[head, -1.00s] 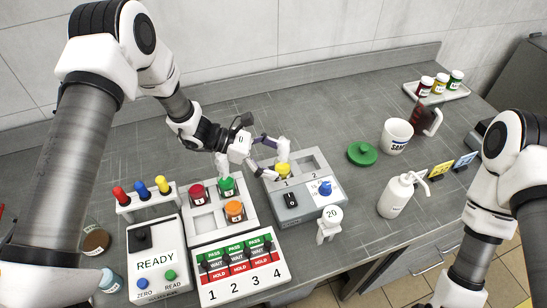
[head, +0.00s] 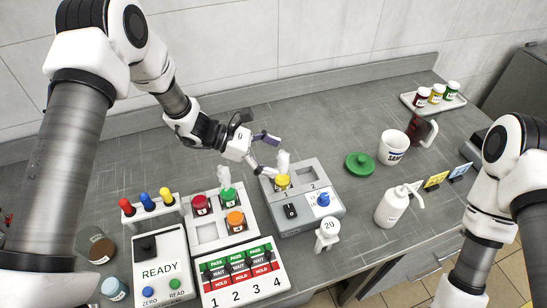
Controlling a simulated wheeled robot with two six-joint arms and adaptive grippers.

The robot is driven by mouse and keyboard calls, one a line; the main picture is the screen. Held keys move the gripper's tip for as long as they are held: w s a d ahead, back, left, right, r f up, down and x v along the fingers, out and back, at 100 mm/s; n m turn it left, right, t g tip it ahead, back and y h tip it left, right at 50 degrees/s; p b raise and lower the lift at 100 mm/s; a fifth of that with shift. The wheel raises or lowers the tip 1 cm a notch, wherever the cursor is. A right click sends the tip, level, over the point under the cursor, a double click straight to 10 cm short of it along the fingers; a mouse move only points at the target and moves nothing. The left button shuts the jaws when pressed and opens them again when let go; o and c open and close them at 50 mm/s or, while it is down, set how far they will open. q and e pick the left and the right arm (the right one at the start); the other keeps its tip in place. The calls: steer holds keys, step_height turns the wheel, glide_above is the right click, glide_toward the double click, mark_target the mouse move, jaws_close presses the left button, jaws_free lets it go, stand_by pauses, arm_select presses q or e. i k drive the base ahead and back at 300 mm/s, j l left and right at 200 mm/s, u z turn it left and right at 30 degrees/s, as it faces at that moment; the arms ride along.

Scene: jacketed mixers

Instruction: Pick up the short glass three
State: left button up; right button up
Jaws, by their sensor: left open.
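Several small lidded jars are in view, but their labels are too small to read, so I cannot tell which is short glass three. A yellow-topped jar (head: 283,182) sits in the left bay of the grey two-bay mixer (head: 292,226). A red (head: 201,204), a green (head: 228,196) and an orange jar (head: 235,221) sit in the white rack (head: 207,237). White upright pieces show above the yellow and green jars. My left gripper (head: 268,154) is open and empty, just left of and above the yellow jar, with its fingers spread. My right gripper is out of view.
A READY box (head: 160,270) and a numbered PASS/WAIT/HOLD panel (head: 244,277) stand in front. Right are a green lid (head: 360,164), a white mug (head: 393,147), a white pump bottle (head: 392,207) and a tray (head: 457,104) of jars.

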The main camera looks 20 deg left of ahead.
mark_target(229, 196)
steer(key=k, duration=1)
